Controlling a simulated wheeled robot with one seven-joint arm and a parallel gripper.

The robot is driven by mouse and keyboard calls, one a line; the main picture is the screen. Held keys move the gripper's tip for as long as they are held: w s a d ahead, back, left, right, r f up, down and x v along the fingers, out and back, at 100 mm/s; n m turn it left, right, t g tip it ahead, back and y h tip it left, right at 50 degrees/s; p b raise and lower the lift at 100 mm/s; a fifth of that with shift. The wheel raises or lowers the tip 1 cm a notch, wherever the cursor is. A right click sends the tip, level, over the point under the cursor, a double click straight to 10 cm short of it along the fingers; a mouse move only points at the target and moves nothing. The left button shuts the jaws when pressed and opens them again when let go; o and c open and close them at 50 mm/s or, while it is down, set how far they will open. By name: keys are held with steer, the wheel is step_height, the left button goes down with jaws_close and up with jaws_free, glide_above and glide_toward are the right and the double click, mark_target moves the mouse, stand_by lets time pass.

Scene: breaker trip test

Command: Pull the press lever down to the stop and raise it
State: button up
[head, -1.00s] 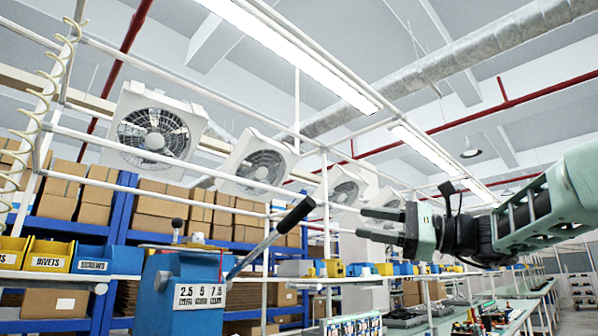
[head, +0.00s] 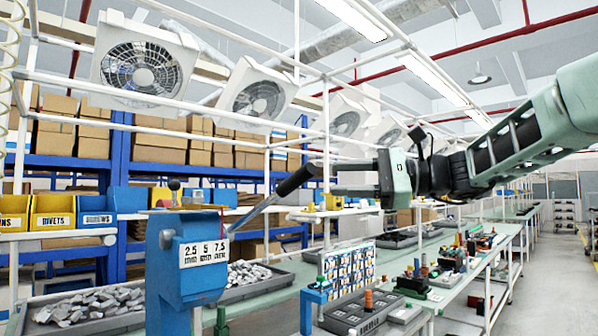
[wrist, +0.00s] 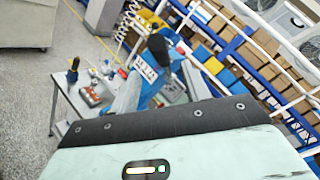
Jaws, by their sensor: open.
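The blue press (head: 190,262) stands at the left centre in the head view, with a white number label on its head. Its lever (head: 297,180) has a steel rod that slants up to the right and ends in a thick black grip. My gripper (head: 330,172) is open, its fingers pointing left towards the upper end of the black grip. I cannot tell in depth whether the grip lies between the fingers. In the wrist view the lever's black grip (wrist: 158,47) shows in front of the blue press head (wrist: 147,70); my fingertips are hidden there.
A grey tray of metal parts (head: 80,328) lies left of the press. A board of small parts (head: 348,272) stands to its right, with a bench of trays beyond. Yellow and blue bins (head: 52,212), boxed shelves and white frame rails with fans (head: 140,67) stand behind.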

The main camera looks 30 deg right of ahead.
mark_target(299, 178)
steer(key=p+x, duration=0.2)
steer(key=x, duration=0.7)
steer(key=shift+w+a, duration=0.1)
steer(key=shift+w, duration=0.05)
jaws_close()
steer(key=shift+r, duration=0.1)
